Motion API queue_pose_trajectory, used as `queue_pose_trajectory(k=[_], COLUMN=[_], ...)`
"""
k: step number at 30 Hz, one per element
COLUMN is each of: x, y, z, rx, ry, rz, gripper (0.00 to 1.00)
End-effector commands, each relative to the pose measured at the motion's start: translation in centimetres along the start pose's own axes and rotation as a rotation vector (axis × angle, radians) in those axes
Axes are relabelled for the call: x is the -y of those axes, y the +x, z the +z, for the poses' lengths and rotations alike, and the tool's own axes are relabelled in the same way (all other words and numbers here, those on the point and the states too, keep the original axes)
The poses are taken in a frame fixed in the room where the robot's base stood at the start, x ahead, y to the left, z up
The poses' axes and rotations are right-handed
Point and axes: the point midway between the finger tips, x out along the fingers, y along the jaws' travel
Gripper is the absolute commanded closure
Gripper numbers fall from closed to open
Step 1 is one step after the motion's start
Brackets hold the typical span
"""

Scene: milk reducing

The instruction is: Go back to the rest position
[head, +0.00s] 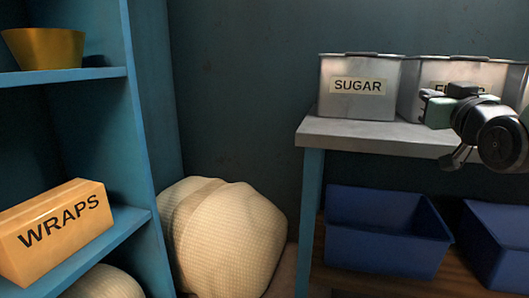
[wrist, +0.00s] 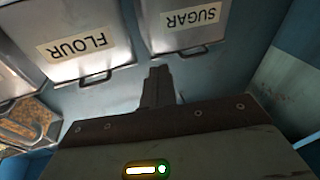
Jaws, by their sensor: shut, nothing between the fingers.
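My gripper (head: 427,95) is at the right of the head view, in front of the flour container (head: 415,72), whose label it partly covers. In the wrist view my gripper (wrist: 158,78) shows its fingers shut together with nothing between them. The grey metal sugar container (head: 340,105) stands left of the gripper on a grey counter (head: 350,132). The wrist view also shows the sugar container (wrist: 170,28) and the flour container (wrist: 50,70), with their labels upside down.
Blue bins (head: 385,235) sit on a wooden shelf under the counter. A blue shelf unit (head: 150,90) at left holds a yellow bowl (head: 45,50) and an orange WRAPS box (head: 50,232). A pale sack (head: 225,235) lies between the shelf unit and the counter.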

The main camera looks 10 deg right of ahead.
Motion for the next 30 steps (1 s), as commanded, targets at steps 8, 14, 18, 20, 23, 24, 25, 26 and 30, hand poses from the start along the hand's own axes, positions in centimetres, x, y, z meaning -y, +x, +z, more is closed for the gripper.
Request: queue_pose_trajectory(k=[8, 14, 18, 20, 23, 24, 25, 26, 30], x=[17.1, 23.4, 24.4, 24.3, 23.6, 23.2, 23.1, 23.1, 22.8], y=[-6.0, -16.9, -23.7, -26.4, -30.3, -31.5, -30.9, -30.7, -30.2], z=[6.7, 9.2, 9.3, 9.0, 8.2, 7.6, 6.6, 6.0, 3.1], rx=[0.657, 1.088, 1.308, 1.392, 1.518, 1.557, 1.549, 1.546, 1.544], ry=[-0.027, -0.187, -0.324, -0.385, -0.494, -0.531, -0.517, -0.514, -0.512], rz=[-0.414, -0.65, -0.757, -0.792, -0.841, -0.853, -0.845, -0.844, -0.843], gripper=[1.0, 1.0, 1.0, 1.0, 1.0, 1.0, 1.0, 1.0, 1.0])
